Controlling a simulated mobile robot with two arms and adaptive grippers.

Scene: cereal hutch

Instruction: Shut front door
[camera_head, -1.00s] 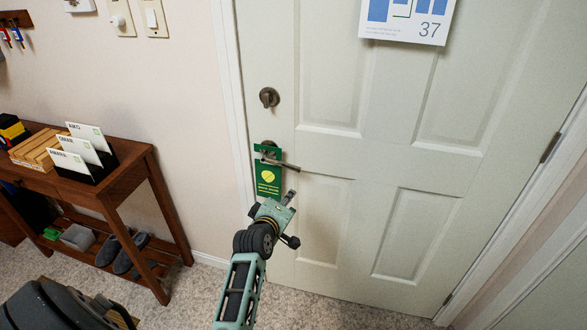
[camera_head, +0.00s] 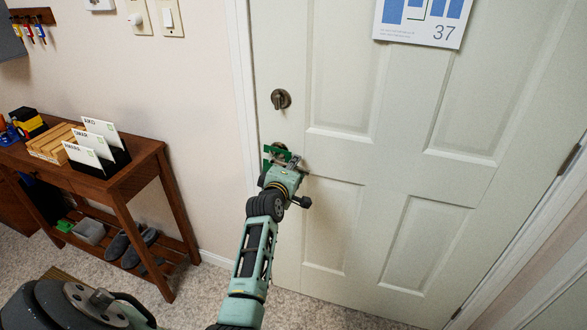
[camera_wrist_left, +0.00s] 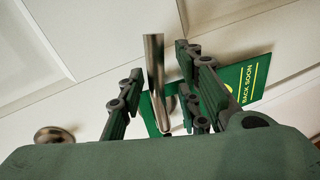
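The pale front door (camera_head: 345,195) fills the right of the head view. Its handle edge lies at or very near the left frame; I cannot tell if it is latched. My left gripper (camera_head: 286,165) is at the door handle and hides most of it in the head view. In the left wrist view, the metal lever (camera_wrist_left: 155,75) lies between the two spread fingers of the gripper (camera_wrist_left: 157,68). Contact is not clear. A green door hanger (camera_wrist_left: 240,85) hangs at the handle, partly behind the right finger. My right gripper is not in view.
A deadbolt knob (camera_head: 281,99) sits above the handle. A calendar (camera_head: 420,22) is on the upper door. A wooden table (camera_head: 130,180) with letters and shoes stands left against the wall. Carpet (camera_head: 215,285) is clear between table and door.

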